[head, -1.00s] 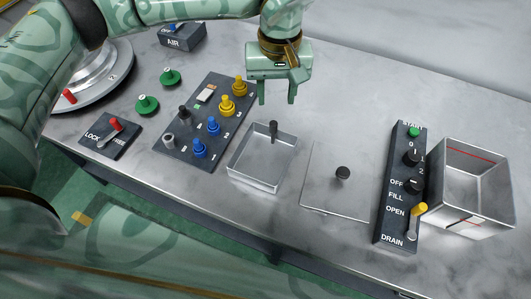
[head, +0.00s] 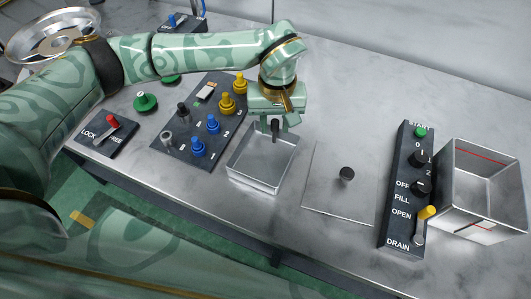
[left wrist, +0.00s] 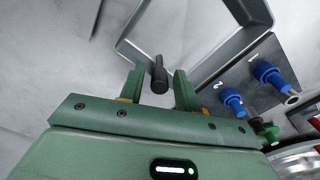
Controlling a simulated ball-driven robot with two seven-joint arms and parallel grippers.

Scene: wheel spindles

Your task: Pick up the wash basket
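The wash basket (head: 257,181) is a shallow, square, open metal box near the middle of the bench, with a dark upright handle (head: 275,134) at its back side. My left gripper (head: 274,122) is above the back of the basket, pointing down over the handle. In the left wrist view the handle (left wrist: 159,78) stands between the two open fingers (left wrist: 160,88), with a gap visible on the right side. Part of the basket's wall (left wrist: 228,50) shows beyond. My right gripper is not in view.
A panel with blue and yellow knobs (head: 180,143) lies left of the basket. A flat metal lid with a black knob (head: 347,174) lies right of it. Beyond are a dark control panel (head: 395,220) and an open metal tank (head: 480,235).

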